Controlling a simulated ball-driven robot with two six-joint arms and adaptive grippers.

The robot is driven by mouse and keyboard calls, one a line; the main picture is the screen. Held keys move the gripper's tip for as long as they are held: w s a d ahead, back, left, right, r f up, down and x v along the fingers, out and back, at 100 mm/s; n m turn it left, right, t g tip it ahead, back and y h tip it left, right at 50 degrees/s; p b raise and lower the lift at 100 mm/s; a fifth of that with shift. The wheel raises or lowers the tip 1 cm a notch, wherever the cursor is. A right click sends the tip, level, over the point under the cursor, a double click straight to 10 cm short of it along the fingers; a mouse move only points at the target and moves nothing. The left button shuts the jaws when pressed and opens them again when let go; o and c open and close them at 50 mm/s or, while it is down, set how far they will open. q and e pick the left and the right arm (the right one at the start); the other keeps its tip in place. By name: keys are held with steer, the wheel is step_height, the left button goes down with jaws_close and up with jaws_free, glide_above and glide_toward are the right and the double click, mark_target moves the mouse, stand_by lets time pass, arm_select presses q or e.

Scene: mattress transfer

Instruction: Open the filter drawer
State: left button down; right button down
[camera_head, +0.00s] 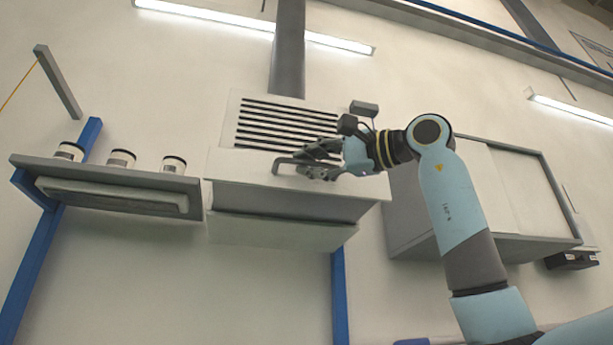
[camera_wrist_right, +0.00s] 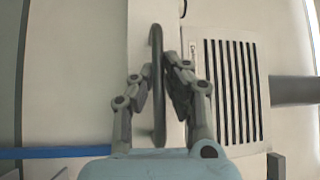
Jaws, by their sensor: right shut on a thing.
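The filter drawer (camera_head: 240,180) is a pale box front on the wall unit, below a slatted vent. Its dark bar handle (camera_head: 283,161) sticks out from the front. My right gripper (camera_head: 312,165) reaches in from the right and is shut on the handle. In the right wrist view the handle (camera_wrist_right: 157,80) stands upright in the picture between the two fingers of the gripper (camera_wrist_right: 160,85). The fingers hide part of the handle in the head view. I cannot tell how far the drawer stands out. My left gripper is not in view.
The slatted vent (camera_head: 285,122) is just above the drawer. A shelf (camera_head: 100,175) with 3 small jars stands to the left. A pale cabinet (camera_head: 510,200) is at the right, behind my right arm. A blue post (camera_head: 340,295) runs below the drawer.

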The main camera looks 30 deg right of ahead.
steer(key=shift+w+f, duration=0.1)
steer(key=shift+f, duration=0.1)
steer(key=c, duration=1.4)
jaws_free()
steer(key=shift+w, duration=0.15)
steer(key=shift+r, duration=0.1)
steer(key=shift+s+d, duration=0.15)
steer(key=shift+s, duration=0.15)
steer(key=shift+v, duration=5.75)
